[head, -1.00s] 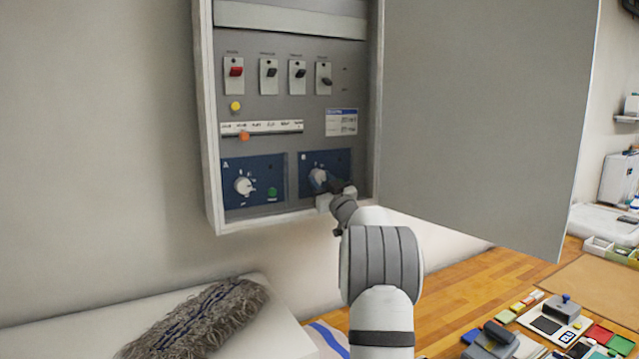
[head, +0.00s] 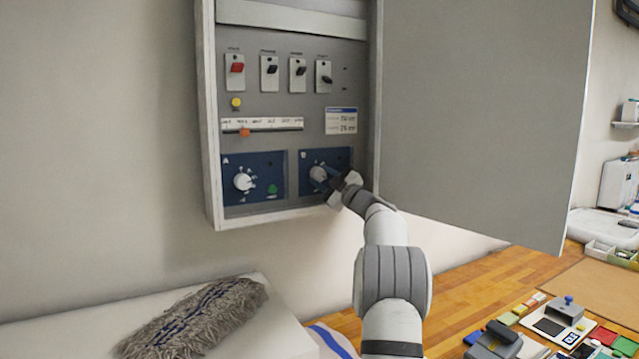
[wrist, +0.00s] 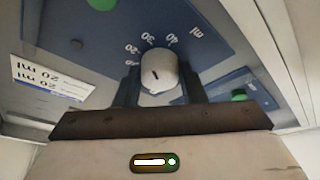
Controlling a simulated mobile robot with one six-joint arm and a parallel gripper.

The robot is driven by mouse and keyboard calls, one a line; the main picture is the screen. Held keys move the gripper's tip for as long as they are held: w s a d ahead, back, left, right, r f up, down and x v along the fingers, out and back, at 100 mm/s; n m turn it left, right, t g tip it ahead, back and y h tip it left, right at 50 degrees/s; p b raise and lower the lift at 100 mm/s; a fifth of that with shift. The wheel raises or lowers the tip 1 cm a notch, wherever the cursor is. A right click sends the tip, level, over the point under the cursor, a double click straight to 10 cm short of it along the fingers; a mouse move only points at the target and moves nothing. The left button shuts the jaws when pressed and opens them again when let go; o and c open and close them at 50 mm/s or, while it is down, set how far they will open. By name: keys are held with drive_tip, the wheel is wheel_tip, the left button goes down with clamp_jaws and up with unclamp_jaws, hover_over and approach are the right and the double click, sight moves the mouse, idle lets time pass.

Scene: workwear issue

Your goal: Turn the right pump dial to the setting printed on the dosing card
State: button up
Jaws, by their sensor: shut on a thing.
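The right pump dial (head: 318,173) is a white knob on the blue panel marked B. My gripper (head: 326,180) is shut on it, coming from the lower right. In the wrist view the knob (wrist: 159,69) sits between my two dark fingers, with a short dark mark on its face. Small numbers and "ml" run around its far side; the exact setting is hard to read. The dosing card (head: 341,121) is a white card with a blue header above the right dial. It also shows upside down in the wrist view (wrist: 48,79), where both lines seem to read 20 ml.
The left dial (head: 243,181) on panel A stands beside a green button (head: 272,189). The open cabinet door (head: 480,110) stands close on the right.

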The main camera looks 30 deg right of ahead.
drive_tip(key=n+y, duration=0.1)
drive_tip(key=n, duration=0.1)
drive_tip(key=r+n+g+y+p, duration=0.1)
drive_tip(key=n, duration=0.2)
drive_tip(key=shift+d+n+g, duration=0.1)
drive_tip(key=shift+n+g, duration=0.2)
drive_tip(key=shift+n+g+p, duration=0.75)
drive_tip(key=shift+n+g, duration=0.05)
drive_tip(key=shift+n, duration=1.2)
drive_tip(key=o, duration=1)
drive_tip(key=shift+w+f, duration=0.1)
drive_tip(key=shift+f, duration=0.05)
drive_tip(key=shift+f, duration=0.1)
